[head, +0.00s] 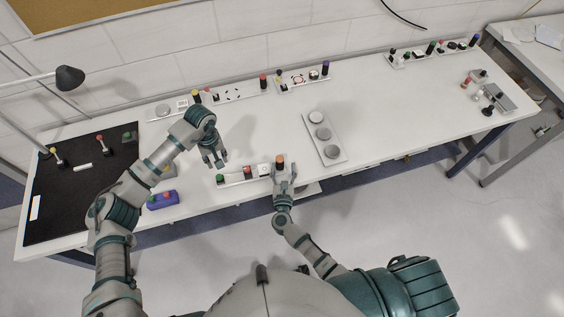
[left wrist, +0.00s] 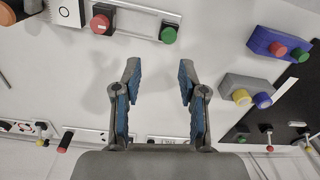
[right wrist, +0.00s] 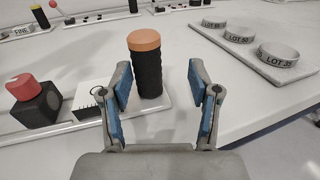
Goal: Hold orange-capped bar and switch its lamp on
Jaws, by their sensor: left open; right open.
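The orange-capped bar, a black ribbed upright cylinder, stands at the right end of a low panel at the table's front edge in the head view (head: 280,160). In the right wrist view the bar (right wrist: 147,70) stands just beyond my right gripper (right wrist: 160,82), closer to the left finger. My right gripper is open and empty; whether a finger touches the bar is unclear. In the head view, my right gripper (head: 285,173) hides the bar's lower part. My left gripper (head: 215,157) is open and empty above the table, left of the bar. I cannot make out a lamp.
A white block (right wrist: 97,98) and a black box with a red button (right wrist: 38,102) sit left of the bar. A green button (head: 220,180) is farther left. A tray with round dishes (head: 333,153) lies to the right. A purple button box (head: 162,201) stands left.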

